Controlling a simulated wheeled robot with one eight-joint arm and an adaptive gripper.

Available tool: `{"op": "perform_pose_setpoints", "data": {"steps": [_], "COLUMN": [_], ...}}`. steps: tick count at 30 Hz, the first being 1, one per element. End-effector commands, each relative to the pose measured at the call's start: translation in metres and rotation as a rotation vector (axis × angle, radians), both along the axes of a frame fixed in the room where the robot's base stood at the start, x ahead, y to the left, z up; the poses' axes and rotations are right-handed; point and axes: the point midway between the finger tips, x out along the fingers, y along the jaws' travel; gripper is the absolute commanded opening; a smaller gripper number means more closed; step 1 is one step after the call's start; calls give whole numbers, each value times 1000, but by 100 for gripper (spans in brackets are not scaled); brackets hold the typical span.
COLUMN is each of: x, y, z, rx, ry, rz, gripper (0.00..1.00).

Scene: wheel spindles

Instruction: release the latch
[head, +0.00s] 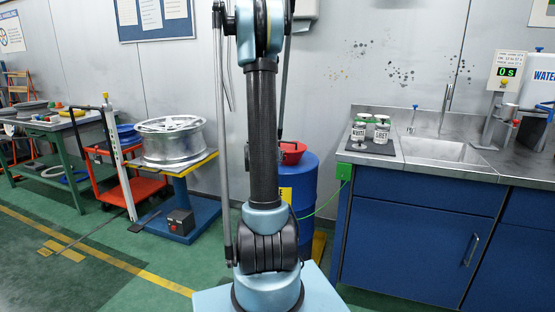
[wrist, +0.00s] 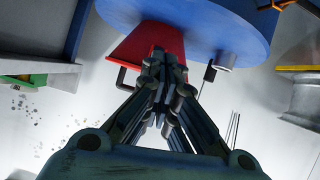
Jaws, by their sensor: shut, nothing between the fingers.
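My gripper (wrist: 163,62) is shut and empty in the middle of the wrist view, with its fingertips in front of a red container (wrist: 150,38). Whether they touch it I cannot tell. The container sits on a blue drum (wrist: 235,22); a thin black handle (wrist: 121,80) sticks out at its left, and a small dark piece (wrist: 209,73) shows at the drum's edge. I cannot tell which part is the latch. In the head view the red container (head: 293,152) and blue drum (head: 303,190) stand partly behind my arm, and my gripper is not discernible.
A metal wheel rim (head: 172,140) rests on a stand at left, near an orange cart (head: 135,188) and a green workbench (head: 75,150). At right a blue counter (head: 410,240) has a sink (head: 445,150) and cans (head: 358,130). Open floor lies at front left.

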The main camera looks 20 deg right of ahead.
Motion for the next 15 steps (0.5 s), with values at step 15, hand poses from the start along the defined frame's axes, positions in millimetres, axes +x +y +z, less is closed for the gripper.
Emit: {"op": "perform_pose_setpoints", "data": {"steps": [15], "x": [9], "y": [-7], "z": [1], "rx": [-1], "ry": [-1], "rz": [0], "gripper": [0]}}
